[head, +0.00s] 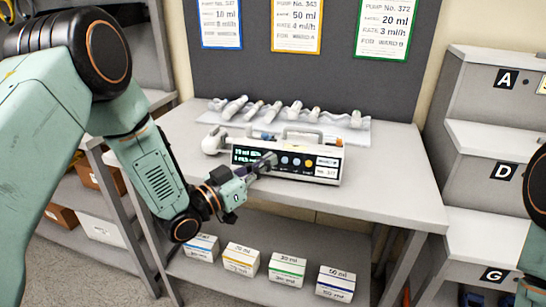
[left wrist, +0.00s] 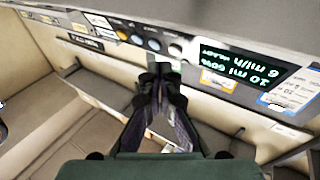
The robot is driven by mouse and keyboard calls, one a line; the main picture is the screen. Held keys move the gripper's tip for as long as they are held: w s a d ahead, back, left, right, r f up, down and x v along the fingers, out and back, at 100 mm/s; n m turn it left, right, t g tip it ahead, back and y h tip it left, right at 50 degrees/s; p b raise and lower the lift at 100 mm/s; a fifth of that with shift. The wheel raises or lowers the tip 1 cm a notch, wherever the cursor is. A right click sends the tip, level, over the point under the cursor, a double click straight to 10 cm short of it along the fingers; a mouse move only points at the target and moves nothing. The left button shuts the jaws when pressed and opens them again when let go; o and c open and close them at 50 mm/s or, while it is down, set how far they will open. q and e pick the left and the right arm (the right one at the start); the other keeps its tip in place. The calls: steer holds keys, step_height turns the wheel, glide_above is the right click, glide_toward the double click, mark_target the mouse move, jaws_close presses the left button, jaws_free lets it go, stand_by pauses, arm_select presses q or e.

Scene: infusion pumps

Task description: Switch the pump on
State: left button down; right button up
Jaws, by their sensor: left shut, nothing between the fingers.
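The white pump (head: 318,178) stands on the grey table, its dark front panel facing me. Its display (head: 243,156) shows lit text, and the lit display (left wrist: 240,65) also appears upside down in the left wrist view. A row of round buttons sits beside it: white (left wrist: 176,49), grey (left wrist: 153,44), blue (left wrist: 137,39) and yellow (left wrist: 121,35). My left gripper (head: 271,160) is shut and empty, its tips at the panel near the white button; I cannot tell whether they touch. The tips (left wrist: 162,72) also show in the left wrist view. My right gripper is out of view.
Several syringes (head: 293,111) lie on a tray behind the pump. Labelled boxes (head: 286,268) stand on the shelf below. Three pump cards (head: 297,26) hang on the dark board. A stepped grey rack (head: 478,139) is at the right. The tabletop right of the pump is clear.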

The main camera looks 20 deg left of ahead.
arm_select(q)
steer(key=shift+s+r+p, duration=0.4)
steer(key=shift+s+p, duration=0.3)
steer(key=s+p, duration=0.1)
steer(key=s+r+p, duration=0.1)
steer(key=s, duration=0.1)
steer(key=shift+r, duration=0.1)
stand_by(0.5)
steer(key=s+a+f+n+g+y, duration=0.15)
steer(key=s+f+g+y, duration=0.25)
steer(key=s+f, duration=0.5)
steer(key=s+f+n+g+y, duration=0.3)
steer(key=s+f+g, duration=0.15)
steer(key=f, duration=0.85)
steer(key=s+a+f+n+g+y, duration=0.1)
steer(key=s+a+f+g, duration=0.1)
steer(key=s, duration=0.9)
steer(key=s+a+f+n+g+y, duration=0.1)
steer(key=s+f+g, duration=0.3)
steer(key=s, duration=0.7)
steer(key=shift+s+a+g+y, duration=0.3)
steer(key=shift+a+g+y, duration=0.3)
steer(key=shift+g+y, duration=0.3)
